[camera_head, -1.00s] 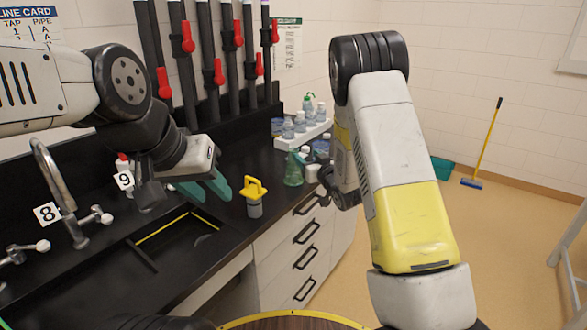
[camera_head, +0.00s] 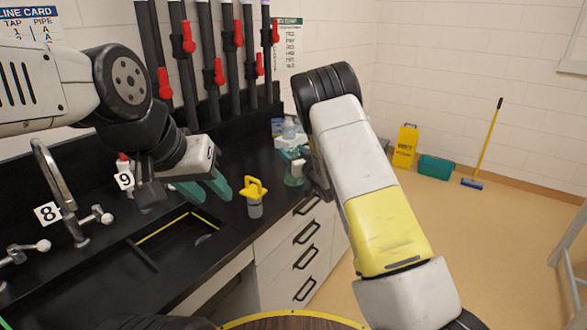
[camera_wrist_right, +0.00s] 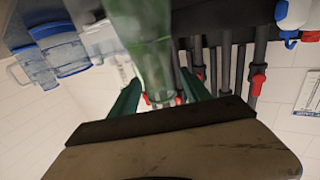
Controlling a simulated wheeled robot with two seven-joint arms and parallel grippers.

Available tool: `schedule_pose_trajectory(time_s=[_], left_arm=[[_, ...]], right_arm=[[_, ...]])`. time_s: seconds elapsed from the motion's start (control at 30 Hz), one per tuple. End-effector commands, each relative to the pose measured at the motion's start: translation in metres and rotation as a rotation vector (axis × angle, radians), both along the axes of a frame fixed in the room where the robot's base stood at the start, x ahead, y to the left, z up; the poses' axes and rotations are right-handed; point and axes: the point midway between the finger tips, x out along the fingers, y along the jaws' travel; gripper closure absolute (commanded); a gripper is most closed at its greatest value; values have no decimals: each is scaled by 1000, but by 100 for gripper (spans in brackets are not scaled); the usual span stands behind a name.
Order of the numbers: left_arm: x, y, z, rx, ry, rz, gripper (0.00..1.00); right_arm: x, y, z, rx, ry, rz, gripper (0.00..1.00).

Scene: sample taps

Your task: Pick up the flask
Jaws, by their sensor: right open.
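The flask (camera_head: 293,173) is green, clear and conical, and stands on the black counter near its right end. In the right wrist view the green glass of the flask (camera_wrist_right: 143,42) shows between and beyond the two green fingers of my right gripper (camera_wrist_right: 157,92). That gripper is open, with a finger on either side of the flask's line; I cannot tell whether either touches it. In the head view my right arm partly covers the area around the flask. My left gripper (camera_head: 214,197) is open and empty above the counter, left of the yellow-topped container.
A yellow-handled container (camera_head: 255,195) stands on the counter left of the flask. Bottles (camera_head: 289,130) stand behind it. Dark pipes with red valves (camera_head: 219,72) rise at the back. A sink (camera_head: 172,238) lies at the front left. Bottles with blue parts (camera_wrist_right: 60,45) show in the wrist view.

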Motion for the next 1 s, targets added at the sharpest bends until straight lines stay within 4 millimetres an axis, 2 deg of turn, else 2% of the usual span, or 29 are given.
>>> schedule_pose_trajectory(time_s=[0.07, 0.3, 0.37, 0.77, 1.0], left_arm=[[0, 0, 0, 0, 0, 0, 64], [0, 0, 0, 0, 0, 0, 64], [0, 0, 0, 0, 0, 0, 64], [0, 0, 0, 0, 0, 0, 64], [0, 0, 0, 0, 0, 0, 64]], right_arm=[[0, 0, 0, 0, 0, 0, 45], [0, 0, 0, 0, 0, 0, 92], [0, 0, 0, 0, 0, 0, 100], [0, 0, 1, 0, 0, -1, 100], [0, -1, 19, 3, -2, -1, 100]])
